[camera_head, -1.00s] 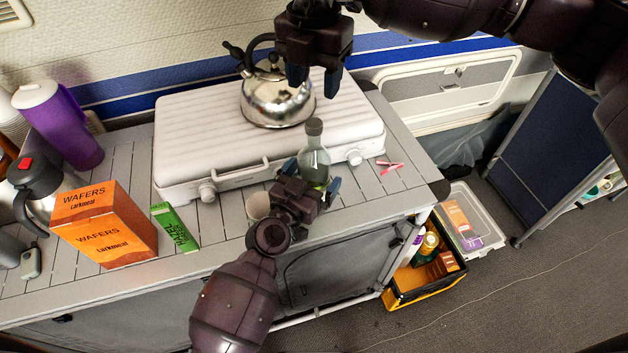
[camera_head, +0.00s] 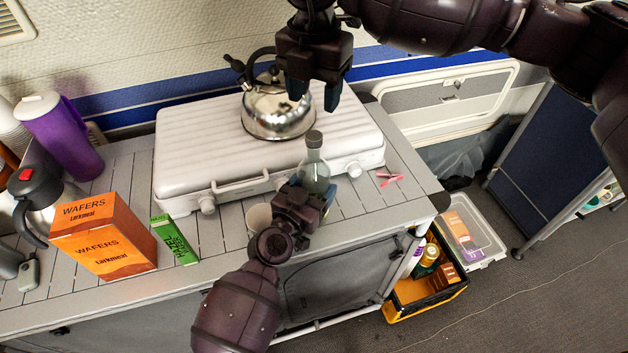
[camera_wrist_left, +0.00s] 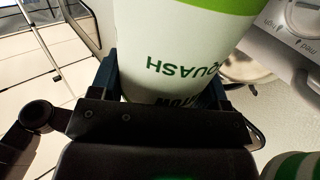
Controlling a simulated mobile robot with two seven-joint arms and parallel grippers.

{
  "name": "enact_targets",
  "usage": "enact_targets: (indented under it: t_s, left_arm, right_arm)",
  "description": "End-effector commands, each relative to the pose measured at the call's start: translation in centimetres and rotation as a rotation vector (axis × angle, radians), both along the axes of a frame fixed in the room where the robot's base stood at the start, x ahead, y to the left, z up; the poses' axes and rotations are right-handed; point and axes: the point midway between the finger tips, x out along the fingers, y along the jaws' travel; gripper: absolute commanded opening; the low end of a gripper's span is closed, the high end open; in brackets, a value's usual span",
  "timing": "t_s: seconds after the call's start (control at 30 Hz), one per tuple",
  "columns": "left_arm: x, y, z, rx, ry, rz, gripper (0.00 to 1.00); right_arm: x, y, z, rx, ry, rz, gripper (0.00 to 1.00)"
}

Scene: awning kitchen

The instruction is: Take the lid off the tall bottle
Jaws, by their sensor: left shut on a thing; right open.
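In the left wrist view the bottle (camera_wrist_left: 180,45) shows a white and green label reading "SQUASH" between the fingers. My right gripper (camera_head: 315,98) is open and empty, pointing down above and behind the lid, in front of the kettle in the picture.
A steel kettle (camera_head: 272,118) sits on a white case-like stove (camera_head: 200,150) behind the bottle. A cup (camera_head: 258,217) stands left of my left gripper. Pink items (camera_head: 390,179) lie right of the bottle.

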Motion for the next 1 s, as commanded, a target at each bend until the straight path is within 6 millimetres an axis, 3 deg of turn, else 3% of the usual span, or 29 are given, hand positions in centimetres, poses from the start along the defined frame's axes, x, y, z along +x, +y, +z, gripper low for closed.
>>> enact_targets:
  t_s: [0.17,0.7,1.0]
  left_arm:
    - [0.00,0.01,-0.01,0.000,0.000,0.000,0.03]
    - [0.00,0.01,-0.01,0.000,0.000,0.000,0.03]
    - [0.00,0.01,-0.01,0.000,0.000,0.000,0.03]
  right_arm:
    - [-0.58,0.65,-0.90,0.033,0.031,-0.028,0.52]
    - [0.01,0.14,0.08,0.005,0.001,-0.692,0.52]
    - [0.02,0.01,-0.60,-0.003,-0.001,-0.788,0.52]
